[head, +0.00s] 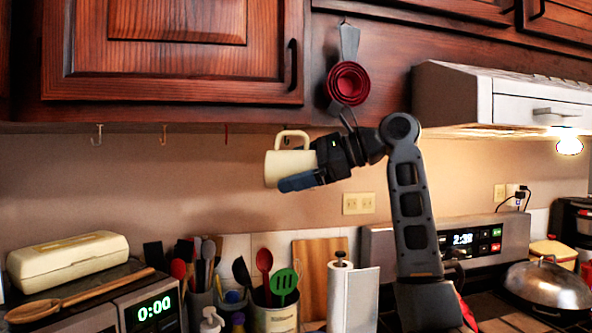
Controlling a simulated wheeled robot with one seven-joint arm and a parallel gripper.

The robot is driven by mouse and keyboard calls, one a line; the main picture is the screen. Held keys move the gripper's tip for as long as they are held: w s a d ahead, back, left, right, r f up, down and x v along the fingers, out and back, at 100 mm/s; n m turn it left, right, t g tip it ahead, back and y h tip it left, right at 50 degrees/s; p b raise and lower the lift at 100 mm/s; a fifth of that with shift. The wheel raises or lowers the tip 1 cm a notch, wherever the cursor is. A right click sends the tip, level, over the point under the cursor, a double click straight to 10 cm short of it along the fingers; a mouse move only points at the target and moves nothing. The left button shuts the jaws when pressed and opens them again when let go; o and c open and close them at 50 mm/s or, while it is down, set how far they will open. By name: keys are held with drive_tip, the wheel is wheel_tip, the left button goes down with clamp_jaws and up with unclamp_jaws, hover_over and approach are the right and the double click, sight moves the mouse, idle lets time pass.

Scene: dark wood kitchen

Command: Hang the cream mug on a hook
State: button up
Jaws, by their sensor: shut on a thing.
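The cream mug (284,166) is held in the air below the upper cabinet, with its handle pointing up and its body tilted slightly. My gripper (297,180) is shut on the mug from the right, and a blue finger shows along the mug's lower side. Several small hooks hang under the cabinet's bottom edge: a pale hook (97,136) at the far left, a copper-coloured hook (164,134) and a red hook (226,134). A dark hook (286,141) shows behind the mug's handle. I cannot tell whether the handle touches it.
The wooden cabinet (170,60) is just above. Red measuring cups (348,83) hang right of the mug. Utensils in crocks (275,315), a paper towel roll (342,290) and a cream box (68,262) stand below. A range hood (500,98) is at right.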

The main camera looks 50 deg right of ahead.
drive_tip(key=shift+w+d+f, duration=0.15)
drive_tip(key=shift+w+d, duration=0.35)
drive_tip(key=shift+w, duration=0.3)
drive_tip(key=shift+w+d+f, duration=0.15)
drive_tip(key=shift+w+d, duration=0.4)
drive_tip(key=shift+w, duration=0.2)
drive_tip(key=shift+w+d+f, duration=0.15)
drive_tip(key=shift+w+d, duration=0.35)
drive_tip(key=shift+w, duration=0.3)
drive_tip(key=shift+f, duration=0.1)
drive_tip(key=o, duration=1.1)
drive_tip(key=shift+d, duration=0.1)
